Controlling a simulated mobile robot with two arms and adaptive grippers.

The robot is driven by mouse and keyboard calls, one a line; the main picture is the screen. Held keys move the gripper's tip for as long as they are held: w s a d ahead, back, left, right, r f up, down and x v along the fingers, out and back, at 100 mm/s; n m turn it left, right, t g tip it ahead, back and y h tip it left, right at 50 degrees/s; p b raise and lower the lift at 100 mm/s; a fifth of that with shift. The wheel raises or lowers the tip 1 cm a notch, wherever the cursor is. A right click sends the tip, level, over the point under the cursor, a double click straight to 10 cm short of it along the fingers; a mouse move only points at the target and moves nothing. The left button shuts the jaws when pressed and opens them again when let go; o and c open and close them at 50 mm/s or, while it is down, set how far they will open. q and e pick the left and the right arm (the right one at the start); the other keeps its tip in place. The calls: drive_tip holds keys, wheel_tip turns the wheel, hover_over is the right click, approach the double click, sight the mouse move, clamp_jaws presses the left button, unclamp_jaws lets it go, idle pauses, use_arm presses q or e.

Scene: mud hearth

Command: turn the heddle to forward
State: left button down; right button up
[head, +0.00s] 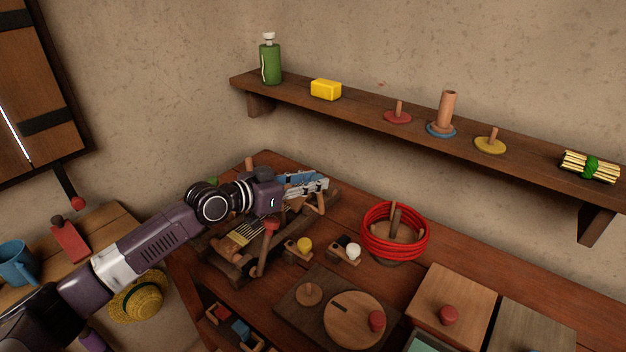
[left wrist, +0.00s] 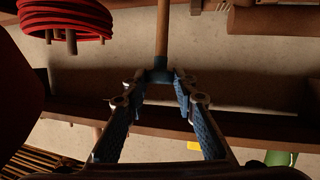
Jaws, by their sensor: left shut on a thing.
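A small wooden loom (head: 240,262) with pale warp threads stands on the workbench's left part. A lever with a red knob (head: 270,226) rises from its near side. My left gripper (head: 322,184) is over the loom's far right end. In the left wrist view, its blue-padded fingers (left wrist: 161,76) close on a slim upright wooden rod (left wrist: 162,30), which looks like the heddle's handle. The gripper and arm hide much of the loom in the head view, so the heddle's setting cannot be told. My right gripper is not in view.
A coil of red rope (head: 376,250) stands right of the loom. Two small blocks with a yellow knob (head: 305,245) and a white knob (head: 352,250) sit close in front. A wall shelf (head: 360,117) with several items runs above, behind the gripper.

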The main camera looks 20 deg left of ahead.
use_arm(q)
drive_tip(key=shift+s+f, duration=0.2)
drive_tip(key=shift+f, duration=0.55)
drive_tip(key=c, duration=1.8)
unclamp_jaws()
drive_tip(key=shift+o, duration=1.1)
drive_tip(key=shift+w+r, duration=0.15)
drive_tip(key=shift+r, duration=0.1)
drive_tip(key=v, duration=1.2)
